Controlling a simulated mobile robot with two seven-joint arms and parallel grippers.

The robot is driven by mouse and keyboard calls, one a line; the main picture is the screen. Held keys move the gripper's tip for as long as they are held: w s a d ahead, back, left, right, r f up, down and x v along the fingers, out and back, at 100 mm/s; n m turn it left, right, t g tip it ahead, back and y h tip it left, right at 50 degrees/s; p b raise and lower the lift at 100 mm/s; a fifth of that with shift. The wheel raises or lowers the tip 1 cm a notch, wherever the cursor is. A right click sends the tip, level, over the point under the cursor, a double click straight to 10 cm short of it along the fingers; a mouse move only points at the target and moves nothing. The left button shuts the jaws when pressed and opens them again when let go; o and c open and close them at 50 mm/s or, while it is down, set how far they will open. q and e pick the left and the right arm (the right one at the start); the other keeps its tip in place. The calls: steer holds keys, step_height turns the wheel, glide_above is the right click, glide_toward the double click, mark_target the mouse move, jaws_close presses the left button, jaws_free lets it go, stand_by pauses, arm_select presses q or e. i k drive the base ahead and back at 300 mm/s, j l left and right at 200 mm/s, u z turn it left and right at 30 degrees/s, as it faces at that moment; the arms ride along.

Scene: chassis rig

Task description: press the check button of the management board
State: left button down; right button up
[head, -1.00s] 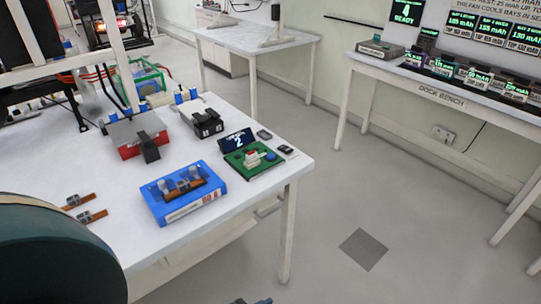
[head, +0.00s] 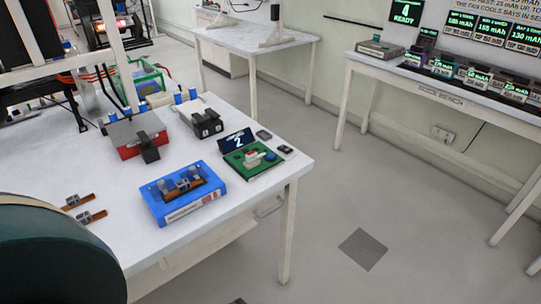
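The management board appears to be the green board (head: 247,164) near the right corner of the white bench. It has a dark display (head: 236,141) showing "2" at its back edge. A pale and red raised part (head: 251,157) sits on its middle, and a round blue button-like part (head: 270,157) is on its right side. I cannot read any label, so I cannot tell which part is the check button. Nothing of mine touches the board. Neither gripper can be made out in the head view.
A large dark green rounded shape (head: 60,255) covers the lower left.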

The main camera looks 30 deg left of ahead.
mark_target(269, 157)
steer(key=i+l+u, duration=0.15)
steer(key=i+u, duration=0.2)
steer(key=i+l+u, duration=0.25)
steer(key=i+u, duration=0.15)
steer(key=i+l+u, duration=0.35)
